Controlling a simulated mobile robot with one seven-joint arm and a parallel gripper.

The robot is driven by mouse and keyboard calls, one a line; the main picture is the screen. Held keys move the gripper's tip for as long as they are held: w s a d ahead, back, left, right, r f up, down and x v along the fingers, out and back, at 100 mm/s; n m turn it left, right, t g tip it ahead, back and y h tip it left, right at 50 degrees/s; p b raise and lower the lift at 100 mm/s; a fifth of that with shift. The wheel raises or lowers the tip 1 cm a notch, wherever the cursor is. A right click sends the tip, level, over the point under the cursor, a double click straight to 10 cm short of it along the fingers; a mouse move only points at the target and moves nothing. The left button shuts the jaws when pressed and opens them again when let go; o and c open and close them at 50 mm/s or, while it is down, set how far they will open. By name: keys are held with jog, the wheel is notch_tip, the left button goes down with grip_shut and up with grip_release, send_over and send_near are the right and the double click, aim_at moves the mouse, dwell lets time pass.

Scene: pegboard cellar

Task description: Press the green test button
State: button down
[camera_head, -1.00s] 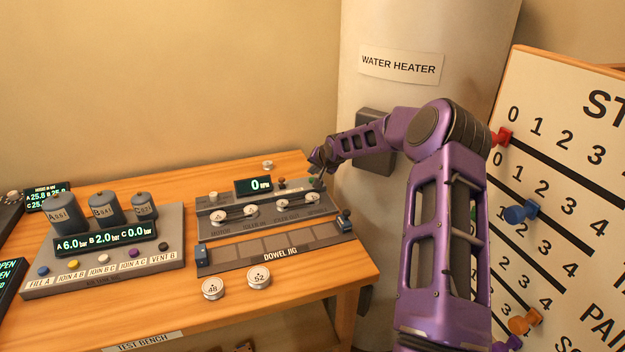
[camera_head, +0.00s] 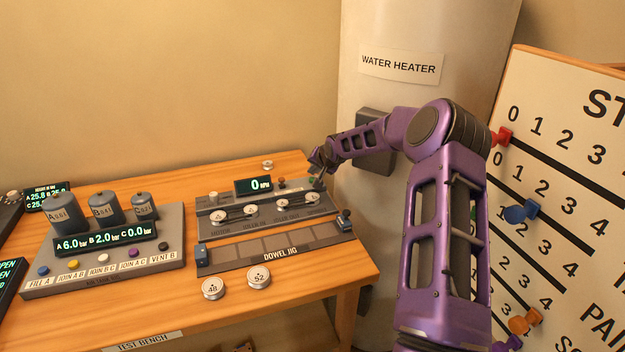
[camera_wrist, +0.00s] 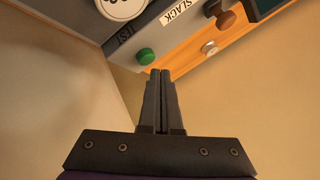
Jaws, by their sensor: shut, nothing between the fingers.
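A small green spot, likely the button (camera_head: 317,182), shows just under the fingers there, partly hidden.
An orange-brown knob (camera_wrist: 226,19) sits near the SLACK label (camera_wrist: 177,18). A display (camera_head: 259,185) reads 0 RPM. The dowel jig (camera_head: 281,247) lies in front of the panel, tanks (camera_head: 104,209) stand left, and the water heater (camera_head: 395,25) rises behind my arm.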

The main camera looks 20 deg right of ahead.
jog(key=shift+f, duration=0.35)
jog(key=shift+f+b, duration=0.5)
jog(key=shift+b, duration=0.1)
dwell(0.6)
jog(key=shift+r, duration=0.15)
jog(key=shift+r+p, duration=0.45)
jog(key=shift+r, duration=0.3)
notch_tip(320, 180, up, 5)
jog(key=shift+p, duration=1.25)
